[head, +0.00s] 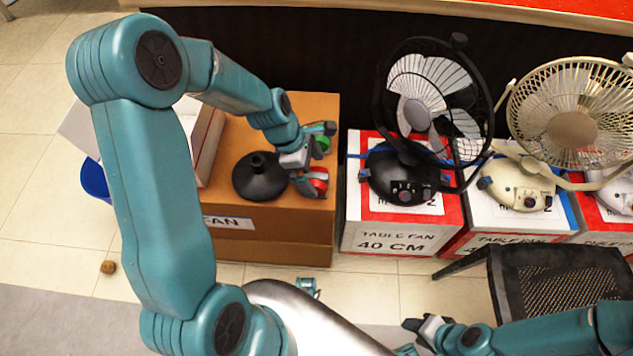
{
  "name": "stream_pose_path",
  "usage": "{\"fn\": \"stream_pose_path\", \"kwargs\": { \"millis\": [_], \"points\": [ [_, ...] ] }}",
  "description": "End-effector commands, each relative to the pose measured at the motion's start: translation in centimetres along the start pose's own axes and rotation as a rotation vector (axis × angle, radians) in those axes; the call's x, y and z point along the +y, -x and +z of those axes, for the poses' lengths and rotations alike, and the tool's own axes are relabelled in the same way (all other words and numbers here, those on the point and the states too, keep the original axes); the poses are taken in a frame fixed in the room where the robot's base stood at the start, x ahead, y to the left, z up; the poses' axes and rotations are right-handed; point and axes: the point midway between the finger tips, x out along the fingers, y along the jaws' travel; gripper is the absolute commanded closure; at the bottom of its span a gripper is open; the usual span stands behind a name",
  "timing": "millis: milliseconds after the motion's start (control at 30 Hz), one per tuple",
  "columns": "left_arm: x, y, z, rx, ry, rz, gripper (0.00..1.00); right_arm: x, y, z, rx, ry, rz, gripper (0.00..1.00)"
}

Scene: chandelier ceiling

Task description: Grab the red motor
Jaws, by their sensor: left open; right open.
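The red motor (320,180) lies on top of a brown cardboard box (240,218), near its right edge. It is red with a grey part, and a finger of my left gripper partly covers it. My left gripper (319,157) is over the box with its fingers apart, one beside the red motor and the other near a green object (322,144). I cannot tell whether the finger touches the motor. My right gripper (408,337) is open and empty at the bottom, low in the picture and away from the box.
A black round base (262,182) stands on the box left of the motor. A black fan (398,180) and a cream fan (520,185) stand on table fan boxes to the right. A dark mesh chair (565,275) is at lower right. Open tiled floor lies left.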

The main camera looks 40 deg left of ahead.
Motion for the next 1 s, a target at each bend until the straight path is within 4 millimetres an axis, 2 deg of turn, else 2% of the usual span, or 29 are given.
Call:
{"fn": "stream_pose_path", "kwargs": {
  "millis": [133,367,600,633,800,867,1000],
  "points": [
    [0.2,-1.4,-0.2,0.000,0.000,-0.002,0.00,0.2,-0.7,0.0,0.000,0.000,0.000,0.57],
    [0.3,-5.0,-0.4,0.000,-0.002,-0.003,0.00,0.8,-2.2,0.0,0.000,0.000,0.000,0.57],
    [0.4,-5.2,-0.3,0.000,0.000,0.001,0.00,0.8,-2.1,0.0,0.000,0.000,0.000,0.57],
    [0.4,-5.2,-0.3,0.000,0.000,0.000,0.06,0.7,-2.1,0.0,0.000,0.000,0.000,0.57],
    [0.4,-5.2,-0.3,0.000,0.000,0.000,0.62,0.7,-2.1,0.0,0.000,0.000,0.000,0.57],
    [0.4,-5.2,-0.3,0.000,0.000,0.000,0.78,0.8,-2.1,0.0,0.000,0.000,0.000,0.57],
    [0.4,-5.1,-0.2,0.000,0.000,0.001,0.78,0.7,-2.1,0.0,0.000,0.000,0.000,0.57]
  ]
}}
